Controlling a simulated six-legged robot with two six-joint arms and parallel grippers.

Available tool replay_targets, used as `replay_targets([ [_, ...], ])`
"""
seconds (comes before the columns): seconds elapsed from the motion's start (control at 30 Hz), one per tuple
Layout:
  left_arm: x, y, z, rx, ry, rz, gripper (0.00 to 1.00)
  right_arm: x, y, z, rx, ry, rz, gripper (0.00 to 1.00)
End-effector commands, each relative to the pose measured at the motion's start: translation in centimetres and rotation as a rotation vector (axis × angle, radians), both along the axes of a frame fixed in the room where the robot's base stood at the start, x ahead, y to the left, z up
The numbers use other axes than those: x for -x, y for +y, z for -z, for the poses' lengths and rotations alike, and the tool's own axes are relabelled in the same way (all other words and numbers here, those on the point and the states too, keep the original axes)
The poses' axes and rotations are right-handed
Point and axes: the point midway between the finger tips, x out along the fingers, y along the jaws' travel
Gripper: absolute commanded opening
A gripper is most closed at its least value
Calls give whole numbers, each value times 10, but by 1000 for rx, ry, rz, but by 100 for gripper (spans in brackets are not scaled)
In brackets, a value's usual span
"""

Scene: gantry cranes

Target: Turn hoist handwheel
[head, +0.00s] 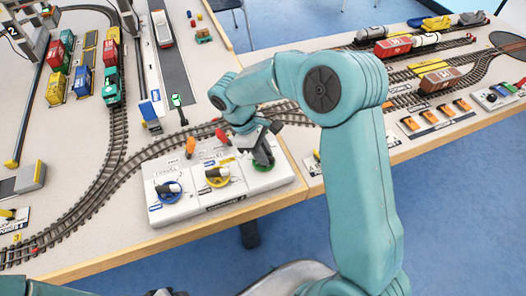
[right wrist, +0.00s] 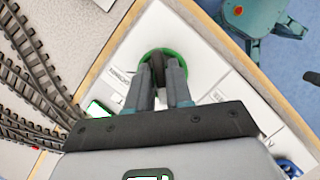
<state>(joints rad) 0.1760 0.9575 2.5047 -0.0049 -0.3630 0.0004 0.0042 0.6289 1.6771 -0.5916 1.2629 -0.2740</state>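A white control panel (head: 202,212) on the table's front edge carries a blue handwheel (head: 168,190), a yellow handwheel (head: 217,176) and a green handwheel (head: 263,165), each with a bar-shaped grip. The panel's labels are too small to read, so I cannot tell which one is named hoist. My right gripper (head: 262,156) points down at the green handwheel. In the right wrist view the fingers (right wrist: 160,78) stand close on both sides of the dark bar of the green handwheel (right wrist: 176,57) and seem to touch it. Part of my left arm shows at the bottom left; its fingers do not show.
A teal locomotive (head: 112,88) and containers (head: 56,88) stand at the back left. A second table (head: 425,120) with trains adjoins on the right.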

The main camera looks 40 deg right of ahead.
Motion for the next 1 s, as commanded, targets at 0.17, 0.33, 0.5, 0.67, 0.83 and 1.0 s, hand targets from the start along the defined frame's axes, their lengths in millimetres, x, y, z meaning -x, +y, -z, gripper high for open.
replay_targets([
  [0.17,0,0,0,0,0,0,43,0,0,0,0,0,0,0],
  [0.33,0,0,0,0,0,0,43,0,0,-1,-1,0,9,0],
  [0.5,0,0,-2,0,0,0,43,-1,0,-1,0,-1,59,0],
  [0.67,0,0,-4,0,0,0,43,-1,0,-2,-1,-2,157,0],
  [0.83,0,0,-8,0,0,0,43,-1,-1,-2,0,-1,304,0],
  [1.0,0,0,-10,0,0,0,43,-1,-1,-2,0,-1,466,0],
])
